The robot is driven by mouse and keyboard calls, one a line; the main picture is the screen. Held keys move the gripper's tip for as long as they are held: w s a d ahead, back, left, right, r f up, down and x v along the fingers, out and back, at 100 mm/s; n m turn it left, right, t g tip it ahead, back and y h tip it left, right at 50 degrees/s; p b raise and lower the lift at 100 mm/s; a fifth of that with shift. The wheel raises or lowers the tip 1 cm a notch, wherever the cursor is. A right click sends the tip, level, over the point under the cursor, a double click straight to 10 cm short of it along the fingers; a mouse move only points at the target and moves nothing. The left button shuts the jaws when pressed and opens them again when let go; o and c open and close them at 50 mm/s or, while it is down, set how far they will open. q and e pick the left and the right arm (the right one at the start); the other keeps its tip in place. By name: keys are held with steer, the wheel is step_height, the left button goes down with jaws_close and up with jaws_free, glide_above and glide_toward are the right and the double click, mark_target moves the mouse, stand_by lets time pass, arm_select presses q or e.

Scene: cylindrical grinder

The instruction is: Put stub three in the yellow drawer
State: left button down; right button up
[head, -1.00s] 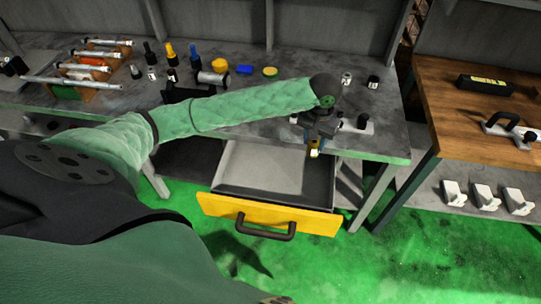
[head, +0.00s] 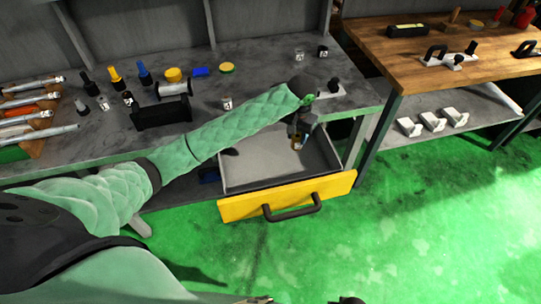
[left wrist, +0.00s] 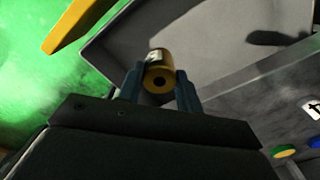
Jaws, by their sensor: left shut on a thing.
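My left gripper (head: 296,139) is shut on a small brass-coloured stub, held above the open drawer. In the left wrist view the stub (left wrist: 158,72) sits between the two fingers, its round end with a dark hole facing the camera. It has a white label whose mark I cannot read. The drawer has a yellow front (head: 240,207) with a dark handle and is pulled out under the grey bench. Its grey inside (head: 250,165) looks empty where visible; my arm hides part of it. The drawer also shows in the left wrist view (left wrist: 200,30). My right gripper is not in view.
On the grey bench (head: 240,57) stand several small labelled cylinders, a black V-shaped rest (head: 163,112), coloured bottles and a yellow-green disc (head: 227,67). A rack of rods (head: 30,117) is at left. A wooden table (head: 465,40) stands at right. The green floor before the drawer is clear.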

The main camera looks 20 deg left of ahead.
arm_select(q)
steer(key=w+d+f+m, duration=0.1)
steer(key=w+d+f, duration=0.2)
steer(key=d+f, duration=0.15)
steer(key=p, duration=0.5)
glide_above(277, 172)
steer(key=shift+m, duration=0.3)
steer(key=shift+d+f, duration=0.1)
steer(key=shift+f, duration=5.8)
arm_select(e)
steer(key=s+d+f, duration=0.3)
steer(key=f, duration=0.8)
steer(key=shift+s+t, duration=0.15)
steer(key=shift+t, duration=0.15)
arm_select(q)
steer(key=c, duration=0.9)
jaws_free()
steer(key=shift+f, duration=0.15)
steer(key=shift+c, duration=0.2)
steer(key=shift+r+b, duration=0.3)
steer(key=shift+r, duration=0.05)
step_height(277, 172, up, 12)
steer(key=b, duration=0.2)
steer(key=shift+f+b, duration=0.2)
steer(key=shift+b, duration=0.1)
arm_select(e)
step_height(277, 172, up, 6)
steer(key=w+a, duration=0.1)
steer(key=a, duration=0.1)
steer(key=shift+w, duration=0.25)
